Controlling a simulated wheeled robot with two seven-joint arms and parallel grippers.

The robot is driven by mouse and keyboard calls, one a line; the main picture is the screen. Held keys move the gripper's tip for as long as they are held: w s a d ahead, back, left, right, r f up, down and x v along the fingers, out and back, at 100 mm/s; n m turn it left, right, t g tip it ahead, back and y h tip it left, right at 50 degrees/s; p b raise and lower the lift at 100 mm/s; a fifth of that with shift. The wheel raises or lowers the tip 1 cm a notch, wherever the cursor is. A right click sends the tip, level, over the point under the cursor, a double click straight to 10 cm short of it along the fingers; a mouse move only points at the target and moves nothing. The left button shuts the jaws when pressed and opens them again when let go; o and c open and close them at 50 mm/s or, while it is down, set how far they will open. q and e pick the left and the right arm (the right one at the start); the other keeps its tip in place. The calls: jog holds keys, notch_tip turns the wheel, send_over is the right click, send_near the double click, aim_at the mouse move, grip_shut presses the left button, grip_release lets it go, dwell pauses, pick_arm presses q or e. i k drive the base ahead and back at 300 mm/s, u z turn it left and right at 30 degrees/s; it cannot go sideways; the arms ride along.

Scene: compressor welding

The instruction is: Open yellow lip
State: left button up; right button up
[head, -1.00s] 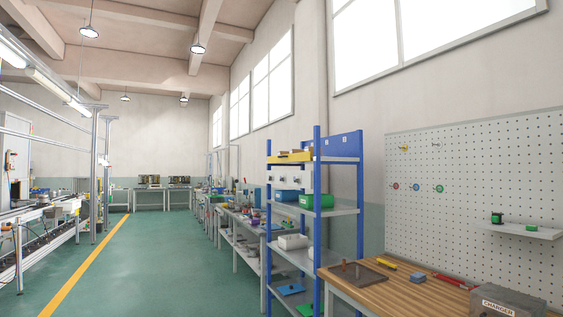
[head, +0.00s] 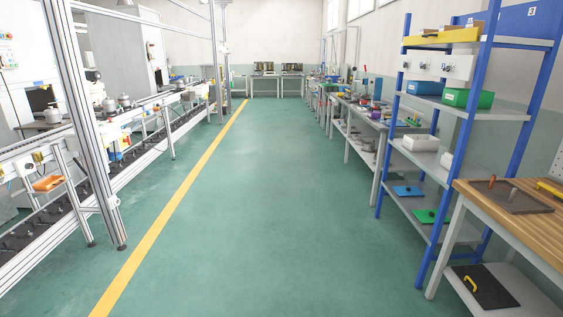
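No yellow lip or lid can be made out for certain. A yellow tray-like thing (head: 441,37) lies on the top of the blue shelf rack at the right. A dark plate with a yellow handle (head: 485,287) lies on the low shelf under the wooden workbench at the lower right. Another yellow piece (head: 551,189) sits on the bench top at the right edge. Neither of my grippers shows in the head view.
The blue rack (head: 462,150) and wooden workbench (head: 520,222) stand at the right, with more benches behind. A conveyor line with metal posts (head: 95,150) runs along the left. The green floor (head: 270,200) between is clear, with a yellow line (head: 175,205).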

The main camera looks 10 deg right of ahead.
aim_at(467, 34)
jog(key=i, duration=2.25)
jog(key=z, duration=0.7)
jog(key=i, duration=2.15)
jog(key=z, duration=1.5)
jog(key=i, duration=1.05)
jog(key=z, duration=0.45)
